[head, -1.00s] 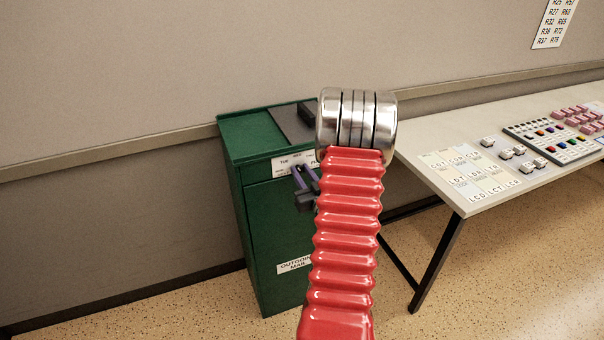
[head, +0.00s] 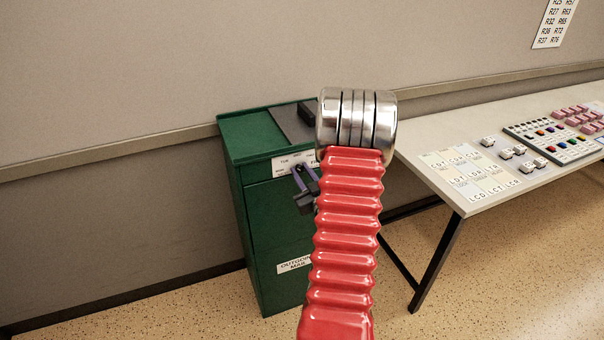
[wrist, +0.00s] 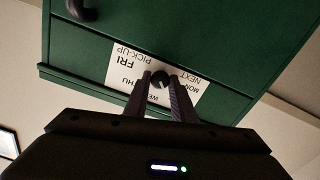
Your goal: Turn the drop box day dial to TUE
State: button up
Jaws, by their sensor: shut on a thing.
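The green drop box (head: 262,215) stands against the wall, left of my arm. Its white day label (head: 284,163) is near the top of the front; in the wrist view the label (wrist: 126,65) shows FRI, PICK-UP and NEXT, with other days partly covered. The dark round day dial (wrist: 159,79) sits on the label between my gripper's fingers. My gripper (wrist: 160,84) is shut on the dial; it also shows in the head view (head: 302,176) at the box front. A light mark shows on the dial, but I cannot tell which day it points to.
An OUTGOING MAIL label (head: 293,264) is lower on the box front. A dark handle-like part (head: 306,112) is on the box top. A table (head: 446,190) with cards and a button panel stands at the right.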

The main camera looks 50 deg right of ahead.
jog(key=o, duration=1)
jog(key=shift+s, duration=0.1)
jog(key=v, duration=1.3)
jog(key=shift+s+a+f, duration=0.1)
jog(key=shift+s+a, duration=0.1)
jog(key=shift+s, duration=0.05)
